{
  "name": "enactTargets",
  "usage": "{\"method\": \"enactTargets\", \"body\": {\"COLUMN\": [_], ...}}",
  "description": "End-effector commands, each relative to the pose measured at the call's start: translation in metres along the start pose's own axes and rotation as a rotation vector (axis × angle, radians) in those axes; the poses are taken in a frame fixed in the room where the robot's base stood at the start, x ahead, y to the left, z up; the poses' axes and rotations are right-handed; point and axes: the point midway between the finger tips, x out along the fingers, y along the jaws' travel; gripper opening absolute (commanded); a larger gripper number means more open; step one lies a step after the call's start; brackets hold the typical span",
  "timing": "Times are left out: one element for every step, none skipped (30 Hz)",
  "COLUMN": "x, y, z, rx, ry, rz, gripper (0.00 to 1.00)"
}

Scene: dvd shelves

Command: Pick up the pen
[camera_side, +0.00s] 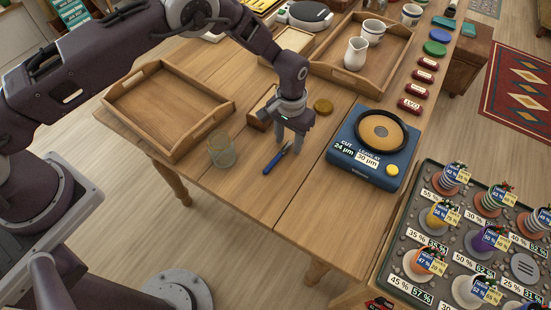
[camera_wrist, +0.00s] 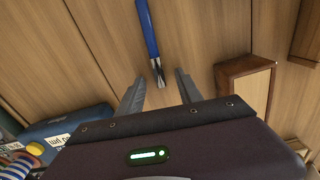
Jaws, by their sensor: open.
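A slim blue pen (camera_side: 275,162) with a dark and silvery end lies on the wooden table near its front edge. It also shows in the wrist view (camera_wrist: 148,30), running up from the centre, with its silvery tip toward my gripper. My gripper (camera_side: 288,148) points down over the table at the pen's upper right end. In the wrist view the two fingers of my gripper (camera_wrist: 160,77) are apart, and the pen's tip lies between and just beyond them. The gripper is empty. I cannot tell the exact height of the fingertips above the table.
A clear glass (camera_side: 221,151) stands left of the pen. A small wooden box (camera_wrist: 229,71) is close to the right finger in the wrist view. A blue device (camera_side: 346,157) with a round plate is to the right. An empty wooden tray (camera_side: 118,93) lies left. The table in front is clear.

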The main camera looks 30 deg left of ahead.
Motion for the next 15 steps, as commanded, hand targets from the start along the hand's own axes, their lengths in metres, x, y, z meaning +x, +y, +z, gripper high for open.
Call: {"method": "enactTargets", "body": {"x": [0.0032, 0.0038, 0.0039, 0.0037, 0.0036, 0.0035, 0.0034, 0.0034, 0.0033, 0.0032, 0.0032, 0.0031, 0.0031, 0.0031, 0.0031], "y": [-0.0003, -0.0003, -0.0003, -0.0003, -0.0003, -0.0003, -0.0003, -0.0003, -0.0003, -0.0003, -0.0003, -0.0003, -0.0003, -0.0003, -0.0003], "z": [0.0001, 0.0001, 0.0000, 0.0000, 0.0000, 0.0000, 0.0000, 0.0000, 0.0000, 0.0000, 0.0000, 0.0000, 0.0000, 0.0000, 0.0000], "rx": [0.000, 0.000, 0.000, 0.000, 0.000, 0.000, 0.000, 0.000, 0.000, 0.000, 0.000, 0.000, 0.000, 0.000, 0.000], "ry": [-0.001, 0.000, 0.000, 0.000, 0.000, 0.000, 0.000, 0.000, 0.000, 0.000, 0.000, 0.000, 0.000, 0.000, 0.000], "rz": [0.000, 0.000, 0.000, 0.000, 0.000, 0.000, 0.000, 0.000, 0.000, 0.000, 0.000, 0.000, 0.000, 0.000, 0.000], "gripper": [0.42, 0.42, 0.42, 0.42, 0.42, 0.42, 0.40, 0.34, 0.27, 0.21, 0.15, 0.07, 0.01, 0.00, 0.00]}}
